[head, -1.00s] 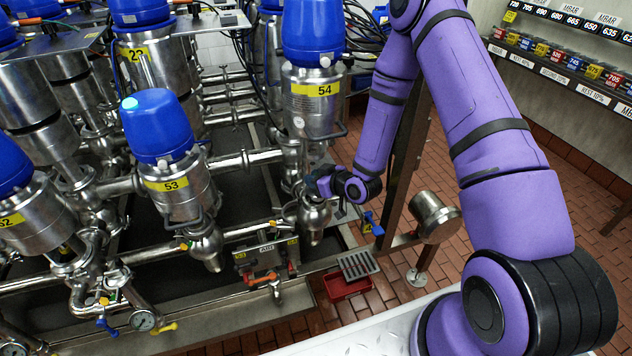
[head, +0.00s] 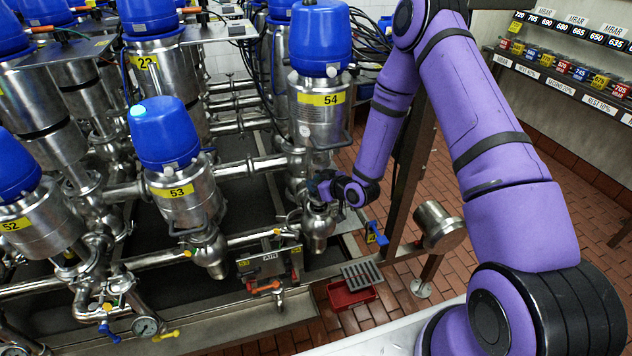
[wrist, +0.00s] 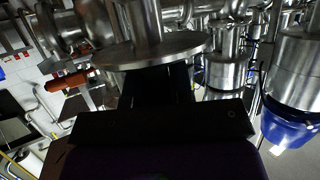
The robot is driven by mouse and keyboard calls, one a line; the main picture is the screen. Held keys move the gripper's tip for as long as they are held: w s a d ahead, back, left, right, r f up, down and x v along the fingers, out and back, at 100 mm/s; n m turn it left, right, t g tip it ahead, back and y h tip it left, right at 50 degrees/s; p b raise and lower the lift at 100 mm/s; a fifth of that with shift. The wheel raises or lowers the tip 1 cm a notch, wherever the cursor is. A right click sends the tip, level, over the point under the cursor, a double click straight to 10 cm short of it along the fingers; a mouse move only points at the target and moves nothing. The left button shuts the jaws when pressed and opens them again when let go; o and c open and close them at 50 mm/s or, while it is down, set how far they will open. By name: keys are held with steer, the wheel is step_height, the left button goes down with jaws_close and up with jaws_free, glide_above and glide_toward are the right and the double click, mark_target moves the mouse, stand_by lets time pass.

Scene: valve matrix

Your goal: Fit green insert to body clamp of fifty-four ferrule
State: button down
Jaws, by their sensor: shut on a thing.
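The unit labelled 54 (head: 318,108) stands upright right of centre in the head view, with a blue cap and a steel body. Its narrower lower steel part (head: 318,228) hangs below. My gripper (head: 318,186) is at the pipework between the body and this lower part, reaching in from the right. In the wrist view my gripper's dark fingers (wrist: 158,85) run up to the underside of a round steel disc (wrist: 150,50) with a steel stem above it. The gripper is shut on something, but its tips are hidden. I see no green insert and cannot make out the body clamp.
Unit 53 (head: 180,190) stands to the left, with steel pipes between. A dark post (head: 410,150) rises behind my forearm. A steel drum (head: 438,227) and a red tray (head: 351,296) are at lower right. A shelf of small boxes (head: 570,68) lies far right.

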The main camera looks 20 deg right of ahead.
steer(key=shift+f, duration=2.45)
steer(key=shift+f, duration=0.1)
steer(key=c, duration=0.9)
jaws_free()
